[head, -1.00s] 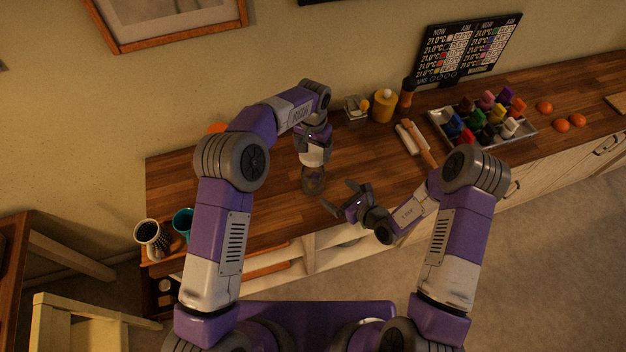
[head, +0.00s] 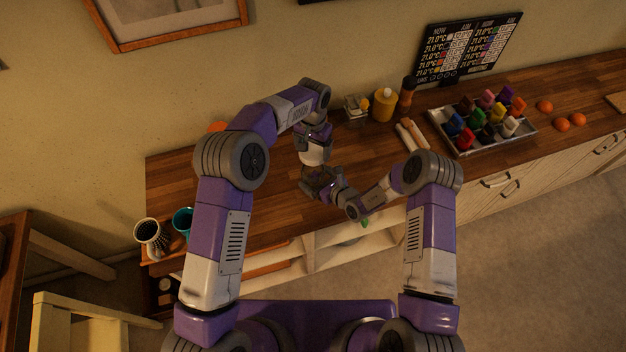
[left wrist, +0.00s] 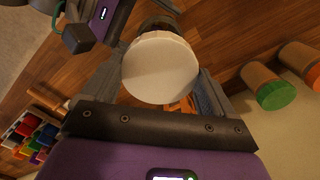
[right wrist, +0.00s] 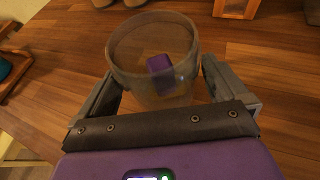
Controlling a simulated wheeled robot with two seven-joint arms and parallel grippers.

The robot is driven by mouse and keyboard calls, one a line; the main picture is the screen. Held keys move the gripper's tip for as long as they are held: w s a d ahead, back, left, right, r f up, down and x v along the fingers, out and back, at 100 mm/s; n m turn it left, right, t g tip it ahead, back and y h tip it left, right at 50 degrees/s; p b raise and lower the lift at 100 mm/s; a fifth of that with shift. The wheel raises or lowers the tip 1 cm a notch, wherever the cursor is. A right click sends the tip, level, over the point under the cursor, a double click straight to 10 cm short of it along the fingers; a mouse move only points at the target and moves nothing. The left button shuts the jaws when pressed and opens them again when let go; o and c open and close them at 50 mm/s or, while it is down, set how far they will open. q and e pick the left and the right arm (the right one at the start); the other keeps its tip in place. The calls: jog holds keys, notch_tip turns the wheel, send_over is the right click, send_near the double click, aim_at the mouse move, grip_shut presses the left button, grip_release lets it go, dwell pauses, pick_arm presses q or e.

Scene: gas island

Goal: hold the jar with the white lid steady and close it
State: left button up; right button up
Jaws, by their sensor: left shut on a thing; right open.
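A clear glass jar (right wrist: 150,55) stands on the wooden counter in the right wrist view. A purple thing shows in it or through its glass; I cannot tell which. The round white lid (left wrist: 160,68) fills the space between my left gripper's fingers in the left wrist view. My left gripper (head: 314,160) points down above the jar's place and is shut on the lid. Whether the lid touches the jar is hidden. My right gripper (head: 322,180) is low beside the jar, with its open fingers on either side of the glass. In the head view my grippers hide most of the jar.
A yellow container (head: 383,105) and a brown bottle (head: 407,94) stand at the back. Cups (head: 151,235) stand at the left end.

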jog(key=shift+w+a+f, duration=0.1)
jog(key=shift+w+a, duration=0.1)
jog(key=shift+c, duration=0.3)
jog(key=c, duration=1.2)
pick_arm(q)
jog(key=shift+f, duration=2.5)
jog(key=shift+f, duration=0.1)
jog(key=shift+f, duration=0.8)
jog(key=shift+f, duration=0.55)
